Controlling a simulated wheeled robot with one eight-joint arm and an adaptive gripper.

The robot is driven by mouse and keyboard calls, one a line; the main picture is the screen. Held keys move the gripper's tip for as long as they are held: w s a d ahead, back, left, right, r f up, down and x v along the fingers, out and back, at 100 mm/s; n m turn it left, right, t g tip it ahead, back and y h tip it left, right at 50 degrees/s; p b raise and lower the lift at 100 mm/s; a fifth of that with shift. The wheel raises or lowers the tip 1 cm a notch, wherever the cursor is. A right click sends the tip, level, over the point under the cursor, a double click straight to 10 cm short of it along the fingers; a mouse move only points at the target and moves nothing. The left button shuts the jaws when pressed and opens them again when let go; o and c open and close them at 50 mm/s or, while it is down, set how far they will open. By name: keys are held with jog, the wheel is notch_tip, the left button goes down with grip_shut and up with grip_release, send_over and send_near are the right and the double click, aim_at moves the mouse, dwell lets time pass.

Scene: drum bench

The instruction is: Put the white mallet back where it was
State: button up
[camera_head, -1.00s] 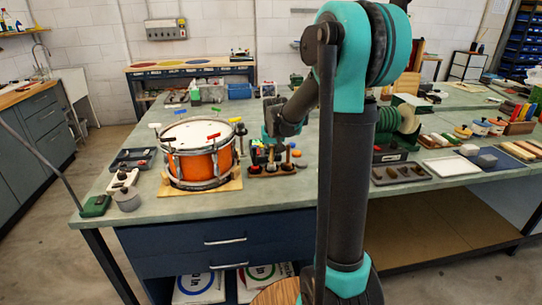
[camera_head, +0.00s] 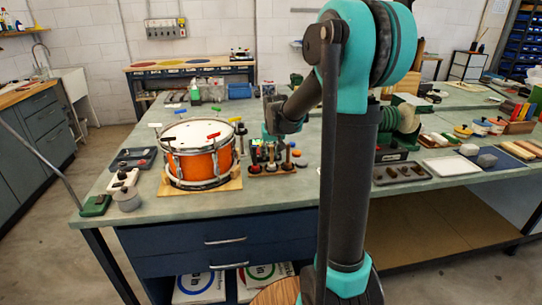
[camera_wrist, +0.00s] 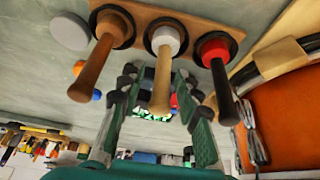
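The white mallet (camera_wrist: 166,40) stands head down in the middle place of a wooden rack (camera_wrist: 190,18), with its pale handle pointing toward the wrist camera. A brown mallet (camera_wrist: 113,27) is on one side of it and a red one (camera_wrist: 213,50) on the other. My gripper (camera_wrist: 157,78) has its two green and dark fingers on either side of the pale handle, with gaps visible on both sides, so it looks open. In the head view my gripper (camera_head: 268,142) is over the rack (camera_head: 272,170), and the white mallet is hard to make out there.
An orange snare drum (camera_head: 200,165) on a wooden board stands just left of the rack; its edge also shows in the wrist view (camera_wrist: 285,115). A grey tray (camera_head: 402,173) lies to the right. Small coloured items lie behind the rack. The front bench edge is near.

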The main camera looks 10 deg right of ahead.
jog(key=v, duration=1.1)
jog(key=s+d+f, duration=0.2)
jog(key=s+f, duration=0.7)
jog(key=s, duration=0.4)
jog(key=s+d+f, duration=0.1)
jog(key=s+f, duration=0.9)
jog(key=s, duration=0.4)
jog(key=shift+d+f, duration=0.25)
jog(key=shift+d, duration=0.15)
jog(key=shift+c, duration=0.2)
